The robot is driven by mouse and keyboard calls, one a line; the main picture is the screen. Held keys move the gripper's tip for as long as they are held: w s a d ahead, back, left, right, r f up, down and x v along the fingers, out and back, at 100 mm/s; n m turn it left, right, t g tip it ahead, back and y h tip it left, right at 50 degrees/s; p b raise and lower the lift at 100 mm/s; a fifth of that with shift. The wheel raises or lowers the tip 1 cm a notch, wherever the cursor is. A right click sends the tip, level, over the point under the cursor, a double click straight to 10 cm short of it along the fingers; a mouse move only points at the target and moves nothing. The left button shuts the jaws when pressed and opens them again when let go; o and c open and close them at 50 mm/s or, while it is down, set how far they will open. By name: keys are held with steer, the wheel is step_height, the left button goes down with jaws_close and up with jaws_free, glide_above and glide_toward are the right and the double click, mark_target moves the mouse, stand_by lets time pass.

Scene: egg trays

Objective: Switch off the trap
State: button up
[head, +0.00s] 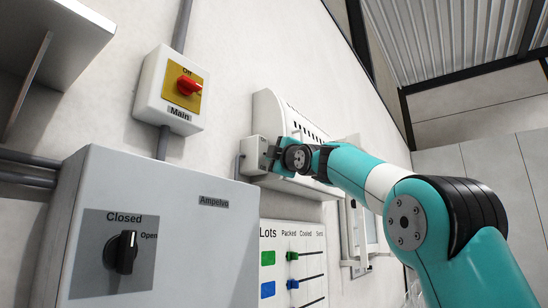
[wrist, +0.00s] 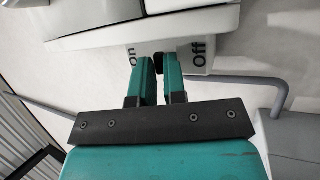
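The trap (head: 275,112) is a white slotted housing on the wall. A small white switch box (head: 254,150) sits at its lower left; in the wrist view the box (wrist: 187,68) carries the words "on" at left and "off" at right. A small black switch knob (wrist: 158,58) lies between those words. My gripper (head: 275,154) is at the front of this box. In the wrist view my gripper (wrist: 160,66) has its two teal fingers close together, with the knob between their tips. The fingertips partly hide the knob, and its set position cannot be told.
A red rotary switch marked "Main" (head: 172,92) is on the wall at left. A grey cabinet (head: 190,225) with a black Closed/Open knob (head: 124,252) stands below it. A white "Lots" board (head: 284,285) with coloured sliders hangs below the trap.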

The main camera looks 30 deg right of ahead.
steer(key=o, duration=0.4)
steer(key=b+v, duration=0.7)
steer(key=v, duration=1)
steer(key=shift+s+b, duration=0.2)
steer(key=shift+b, duration=0.2)
steer(key=shift+f, duration=0.1)
